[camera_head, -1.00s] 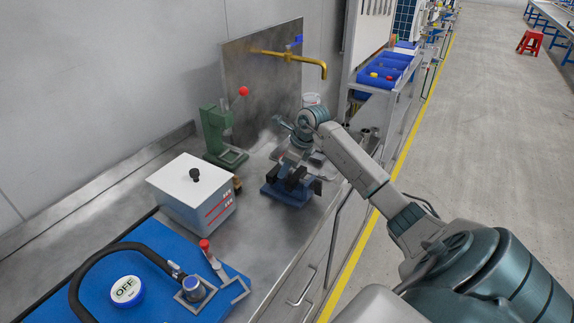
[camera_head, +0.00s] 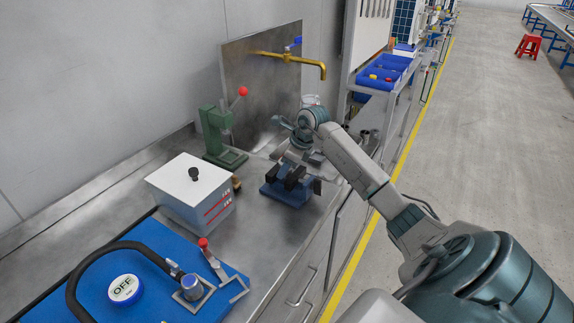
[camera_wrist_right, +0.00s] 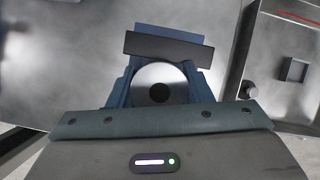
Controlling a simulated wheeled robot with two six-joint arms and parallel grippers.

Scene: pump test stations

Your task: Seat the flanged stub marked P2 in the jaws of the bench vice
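The bench vice (camera_head: 284,194) is blue with dark jaws and stands near the bench's front edge. In the right wrist view its far dark jaw (camera_wrist_right: 168,50) crosses above a pale round disc with a dark centre (camera_wrist_right: 152,76), which looks like the flange of the stub. No P2 mark is legible. My right gripper (camera_head: 299,148) is just above and behind the vice jaws. Its fingertips are not clear in either view, so I cannot tell whether it grips the disc or whether the disc touches the jaws. My left gripper is not in view.
A white box with a black knob (camera_head: 190,190) stands left of the vice. A green press with a red-ball lever (camera_head: 218,135) stands behind it. A blue mat (camera_head: 150,236) carries a hose, an OFF button and a clamp. A brass tap (camera_head: 290,57) hangs behind.

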